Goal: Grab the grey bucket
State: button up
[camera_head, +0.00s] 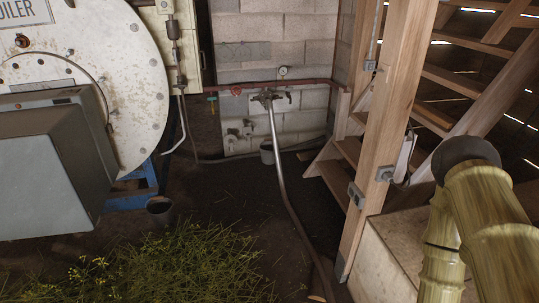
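Two small grey buckets stand on the dark floor. One grey bucket (267,152) is at the back, below the tap fittings on the block wall, partly behind the hanging metal hose. The other, a darker grey bucket (160,208), stands nearer, beside the boiler's blue base and just behind the cut herbs. Its opening faces up and looks dark inside. I cannot tell which of the two the task means. My gripper is not in view.
The boiler (140,80) with its grey burner box (50,170) fills the left. Cut herbs (180,265) cover the floor in front. A hose (280,180) runs down the middle. Wooden stairs (440,85) and a post (380,130) bound the right. Bare floor (225,195) lies between the buckets.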

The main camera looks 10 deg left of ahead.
aim_at(266, 147)
jog(key=u, duration=0.15)
jog(key=i, duration=0.45)
jog(key=u, duration=0.75)
jog(key=i, duration=1.6)
jog(key=u, duration=0.5)
jog(key=i, duration=1.65)
jog(key=z, duration=0.95)
jog(key=i, duration=1.7)
jog(key=z, duration=0.8)
